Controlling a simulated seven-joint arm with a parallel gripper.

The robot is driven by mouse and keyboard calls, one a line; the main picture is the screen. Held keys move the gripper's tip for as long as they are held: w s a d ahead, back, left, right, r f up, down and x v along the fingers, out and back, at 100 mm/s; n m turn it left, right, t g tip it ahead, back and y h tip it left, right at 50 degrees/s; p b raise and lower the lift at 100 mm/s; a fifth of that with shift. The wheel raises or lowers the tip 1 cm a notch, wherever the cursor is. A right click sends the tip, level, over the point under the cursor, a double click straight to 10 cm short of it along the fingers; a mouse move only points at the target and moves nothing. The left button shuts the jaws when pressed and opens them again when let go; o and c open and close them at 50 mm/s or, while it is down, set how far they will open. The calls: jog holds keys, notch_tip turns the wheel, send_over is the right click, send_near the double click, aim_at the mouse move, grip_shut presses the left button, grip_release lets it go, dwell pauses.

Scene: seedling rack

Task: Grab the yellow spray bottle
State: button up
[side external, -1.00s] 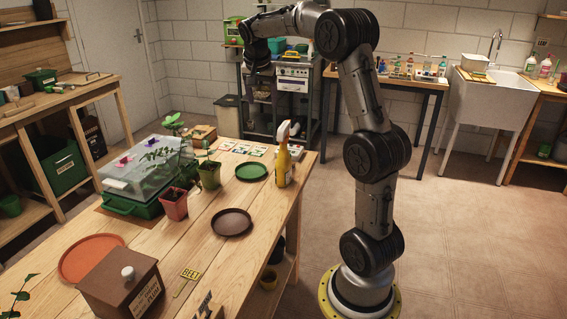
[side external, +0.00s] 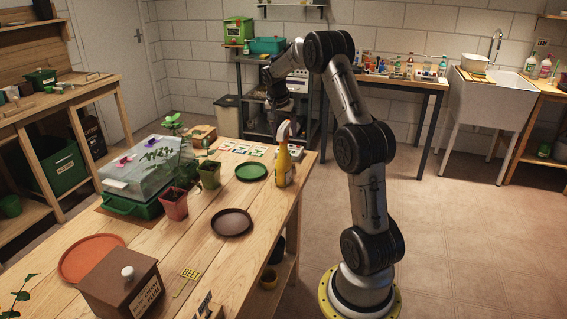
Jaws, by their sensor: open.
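The yellow spray bottle (side external: 283,168) stands upright near the right edge of the wooden bench, with its white spray head on top. My gripper (side external: 280,118) points down just above and behind the spray head in the picture. It is open, and nothing shows between its fingers. The fingers are small and dark against the shelf behind, and the spray head partly covers that area. I cannot tell how far the gripper is from the bottle in depth.
A green saucer (side external: 251,172) lies left of the bottle, and a dark brown saucer (side external: 232,223) lies nearer. Seed packets (side external: 240,150) lie at the back. A potted seedling (side external: 209,175) stands farther left. Bare bench lies in front of the bottle.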

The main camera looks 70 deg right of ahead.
aim_at(284, 154)
jog(key=x, duration=0.5)
jog(key=shift+w, duration=0.15)
grip_shut()
dwell(1.1)
jog(key=shift+r, duration=0.15)
